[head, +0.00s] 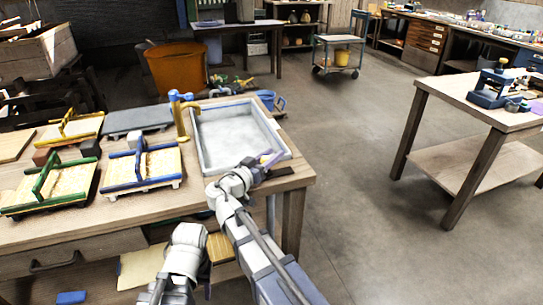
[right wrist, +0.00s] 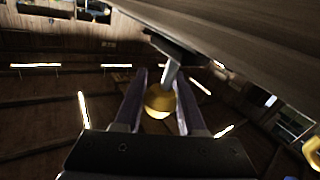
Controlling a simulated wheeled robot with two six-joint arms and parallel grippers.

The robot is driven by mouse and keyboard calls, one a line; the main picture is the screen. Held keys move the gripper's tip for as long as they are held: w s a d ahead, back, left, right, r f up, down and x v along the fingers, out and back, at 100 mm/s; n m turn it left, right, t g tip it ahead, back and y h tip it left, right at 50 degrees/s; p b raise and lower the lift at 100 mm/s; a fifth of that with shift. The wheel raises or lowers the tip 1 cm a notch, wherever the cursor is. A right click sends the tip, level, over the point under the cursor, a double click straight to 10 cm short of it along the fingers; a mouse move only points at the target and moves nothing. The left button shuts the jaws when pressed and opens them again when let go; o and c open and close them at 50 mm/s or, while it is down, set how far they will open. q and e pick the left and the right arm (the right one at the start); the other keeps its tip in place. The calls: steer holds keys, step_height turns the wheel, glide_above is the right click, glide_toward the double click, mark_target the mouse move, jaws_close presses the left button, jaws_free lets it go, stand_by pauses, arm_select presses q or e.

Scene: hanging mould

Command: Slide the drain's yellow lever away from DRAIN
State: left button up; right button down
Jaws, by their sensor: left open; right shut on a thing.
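The yellow lever knob (right wrist: 159,102) hangs on a short metal stem below a dark plate (right wrist: 178,47) in the right wrist view. My right gripper (right wrist: 160,78) has its two purple fingers on either side of the knob and is shut on it. In the head view my right gripper (head: 269,158) is at the front right corner of the grey basin (head: 205,165), and the lever is hidden there. The word DRAIN is not readable in either view. My left gripper (head: 188,236) is low, in front of the bench, and holds nothing that I can see; its fingers are hard to make out.
Wooden moulds with green (head: 45,180), blue (head: 141,165) and yellow (head: 71,127) bars stand on the bench left of the basin. The floor right of the bench is clear up to another table (head: 460,95).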

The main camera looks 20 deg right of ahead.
steer(key=shift+d, duration=0.1)
stand_by(0.8)
steer(key=d, duration=0.6)
steer(key=shift+w+d, duration=0.1)
steer(key=c, duration=0.5)
jaws_free()
steer(key=shift+d, duration=0.1)
steer(key=v, duration=0.8)
